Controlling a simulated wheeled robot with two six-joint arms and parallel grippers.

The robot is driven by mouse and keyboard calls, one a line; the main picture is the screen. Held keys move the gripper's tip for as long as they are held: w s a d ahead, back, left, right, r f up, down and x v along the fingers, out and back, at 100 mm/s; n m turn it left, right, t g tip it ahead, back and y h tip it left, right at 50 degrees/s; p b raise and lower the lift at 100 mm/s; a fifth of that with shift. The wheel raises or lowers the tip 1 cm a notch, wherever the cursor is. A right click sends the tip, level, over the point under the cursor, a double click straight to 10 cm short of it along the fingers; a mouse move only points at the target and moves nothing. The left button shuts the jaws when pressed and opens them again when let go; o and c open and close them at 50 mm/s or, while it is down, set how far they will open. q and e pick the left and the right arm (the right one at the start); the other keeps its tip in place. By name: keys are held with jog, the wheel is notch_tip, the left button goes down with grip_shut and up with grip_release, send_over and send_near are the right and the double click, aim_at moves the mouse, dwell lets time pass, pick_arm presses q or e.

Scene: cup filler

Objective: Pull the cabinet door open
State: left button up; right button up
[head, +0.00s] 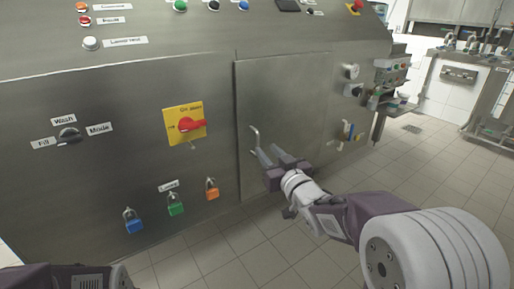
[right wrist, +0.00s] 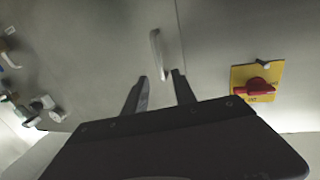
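The cabinet door (head: 283,110) is a flat grey metal panel, and it looks shut in the head view. Its handle (head: 254,139) is a thin metal bar near the door's left edge. In the right wrist view the handle (right wrist: 155,52) stands just beyond the fingertips, roughly in line with the gap between them. My right gripper (head: 262,157) is open, with its two fingers apart and nothing between them; it also shows in the right wrist view (right wrist: 160,75). Part of my left arm (head: 70,278) shows at the bottom left, but its gripper is out of view.
A yellow plate with a red switch (head: 185,124) is left of the door. Blue, green and orange padlocks (head: 176,204) hang below it. Knobs and fittings (head: 352,80) stick out right of the door. Tiled floor (head: 230,250) in front is clear.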

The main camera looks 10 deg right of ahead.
aim_at(258, 141)
jog(key=w, duration=0.2)
jog(key=w+b, duration=0.1)
jog(key=w, duration=0.1)
jog(key=w+a+b, duration=0.1)
jog(key=w, duration=0.1)
jog(key=shift+w+f, duration=0.2)
jog(key=shift+w, duration=0.15)
jog(key=shift+w+a+r, duration=0.1)
jog(key=shift+w, duration=0.4)
grip_shut()
dwell(0.5)
